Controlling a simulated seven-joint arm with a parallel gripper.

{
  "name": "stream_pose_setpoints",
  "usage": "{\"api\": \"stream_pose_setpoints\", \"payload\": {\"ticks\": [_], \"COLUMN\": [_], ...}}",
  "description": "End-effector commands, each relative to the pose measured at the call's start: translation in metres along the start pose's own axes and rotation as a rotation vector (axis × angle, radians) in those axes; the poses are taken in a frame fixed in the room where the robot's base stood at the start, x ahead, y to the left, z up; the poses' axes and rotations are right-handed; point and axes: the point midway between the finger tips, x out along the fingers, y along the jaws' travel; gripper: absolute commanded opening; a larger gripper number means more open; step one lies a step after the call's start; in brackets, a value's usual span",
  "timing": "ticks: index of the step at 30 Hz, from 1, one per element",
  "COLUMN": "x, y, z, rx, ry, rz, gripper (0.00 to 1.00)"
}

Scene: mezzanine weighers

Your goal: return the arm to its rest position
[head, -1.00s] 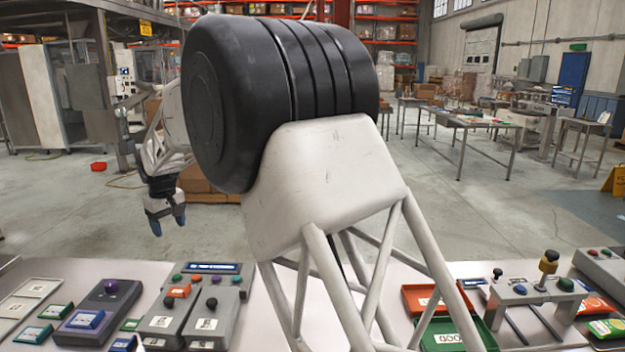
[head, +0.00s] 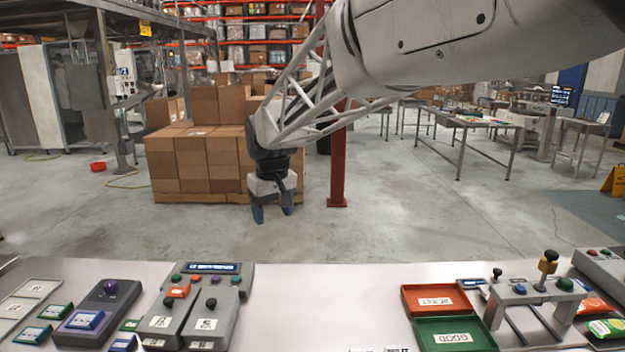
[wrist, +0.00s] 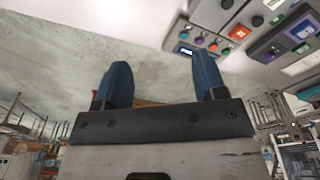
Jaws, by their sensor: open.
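My gripper (head: 272,213) hangs at the end of my arm in the head view, fingers pointing down, beyond the far edge of the bench and in front of stacked cartons. Its two blue fingers stand apart with nothing between them. In the wrist view my gripper (wrist: 163,85) also shows both blue fingers spread and empty, with bare floor beyond them. The middle of my arm is cut off at the upper right of the head view.
The pale bench (head: 310,300) is clear in the middle. Control boxes (head: 200,310) stand at left. A red tray (head: 435,299), a green tray (head: 455,333) and a grey press stand (head: 535,291) are at right. Brown cartons (head: 200,165) and a red post (head: 338,160) stand behind.

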Motion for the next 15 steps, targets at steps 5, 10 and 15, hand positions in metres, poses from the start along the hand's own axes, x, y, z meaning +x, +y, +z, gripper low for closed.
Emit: {"api": "stream_pose_setpoints", "payload": {"ticks": [5,10,15], "x": [-0.012,-0.019,-0.023], "y": [0.023,0.040,0.052], "z": [0.054,0.104,0.155], "rx": [0.070,0.133,0.196], "ry": [0.014,0.024,0.035], "rz": [0.009,0.017,0.026], "gripper": [0.65,0.65,0.65]}}
